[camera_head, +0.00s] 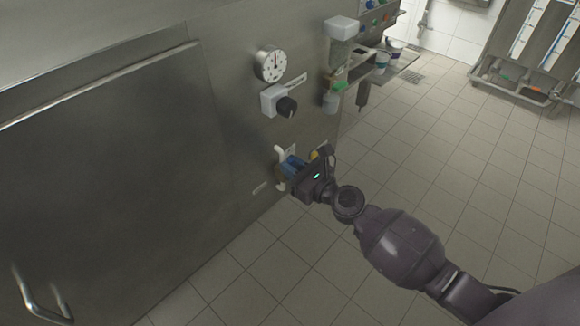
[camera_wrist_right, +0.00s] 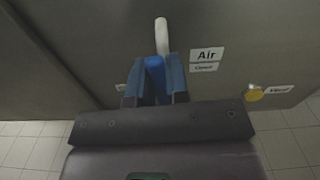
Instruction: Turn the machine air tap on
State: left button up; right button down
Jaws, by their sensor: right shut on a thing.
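The air tap shows in the head view as a pale bent pipe (camera_head: 280,153) on the steel machine wall, with blue parts beside it. In the right wrist view its white pipe (camera_wrist_right: 161,36) rises above a bright blue handle (camera_wrist_right: 155,75). An "Air" label (camera_wrist_right: 207,54) is to its right, with a smaller label under it. My right gripper (camera_head: 290,167) is at the tap, low on the wall. Its two blue-grey fingers (camera_wrist_right: 154,84) are shut on the blue handle, one on each side. The tap's lower part is hidden by the gripper. My left gripper is not in view.
A yellow knob (camera_wrist_right: 253,93) with its own label is right of the tap. A large steel door with a handle (camera_head: 40,300) fills the left. The tiled floor is clear.

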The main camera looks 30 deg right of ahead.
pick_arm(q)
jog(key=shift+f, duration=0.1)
pick_arm(e)
jog(key=shift+d+m, duration=0.25)
jog(key=shift+m, duration=0.25)
dwell(0.3)
jog(key=c, duration=1.1)
grip_release()
jog(key=shift+w, duration=0.1)
pick_arm(q)
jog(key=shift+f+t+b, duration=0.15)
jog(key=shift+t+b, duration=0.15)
jog(key=shift+b, duration=0.5)
pick_arm(e)
jog(key=v, duration=1)
jog(key=shift+s, duration=0.4)
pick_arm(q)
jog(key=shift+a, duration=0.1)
pick_arm(e)
jog(key=shift+d, duration=0.15)
